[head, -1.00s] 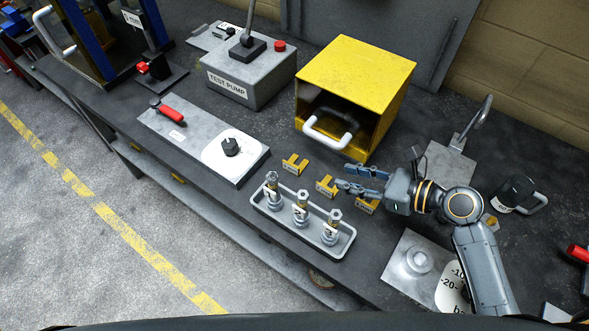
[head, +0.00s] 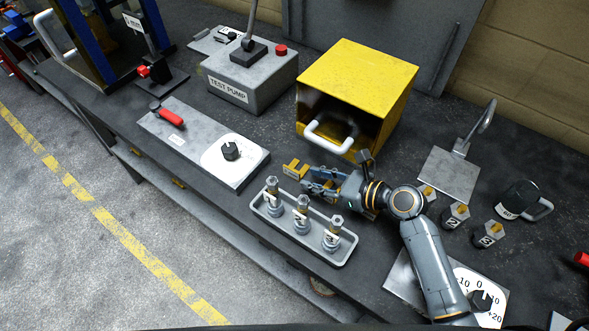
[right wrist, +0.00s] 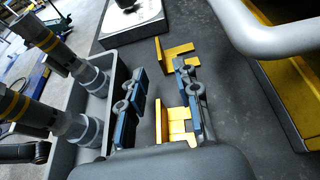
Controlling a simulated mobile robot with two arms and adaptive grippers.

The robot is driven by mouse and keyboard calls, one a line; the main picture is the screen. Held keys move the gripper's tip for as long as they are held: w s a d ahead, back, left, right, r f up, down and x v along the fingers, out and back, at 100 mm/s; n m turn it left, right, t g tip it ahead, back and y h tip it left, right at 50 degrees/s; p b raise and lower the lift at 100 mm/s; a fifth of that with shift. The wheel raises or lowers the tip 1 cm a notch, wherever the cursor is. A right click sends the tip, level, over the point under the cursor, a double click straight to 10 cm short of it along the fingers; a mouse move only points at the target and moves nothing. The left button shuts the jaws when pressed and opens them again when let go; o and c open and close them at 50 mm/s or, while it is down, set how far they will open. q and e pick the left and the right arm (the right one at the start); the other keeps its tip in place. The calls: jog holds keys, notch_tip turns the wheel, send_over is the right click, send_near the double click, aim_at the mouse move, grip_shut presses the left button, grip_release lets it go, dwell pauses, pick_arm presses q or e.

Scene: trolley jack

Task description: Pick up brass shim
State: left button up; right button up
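Small yellow U-shaped pieces, which look like the brass shims, lie on the dark bench. One shim (head: 294,169) is in clear view left of my right gripper; it also shows in the right wrist view (right wrist: 174,50), ahead of the fingertips. A second shim (right wrist: 176,122) lies lower in that view, between and below the fingers, nearer the right one. My right gripper (head: 314,181) is open, low over the bench behind the grey tray; its fingers also show in the right wrist view (right wrist: 157,85). My left gripper is out of view.
The grey tray (head: 297,250) with three upright fittings stands close in front of my right gripper. A yellow box (head: 358,75) with a white handle (head: 328,138) stands just behind it. Small hexagonal numbered blocks (head: 455,215) stand to the right.

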aim_at(304, 175)
jog(key=x, duration=0.4)
jog(key=shift+w, duration=0.15)
grip_shut()
jog(key=shift+r, duration=0.15)
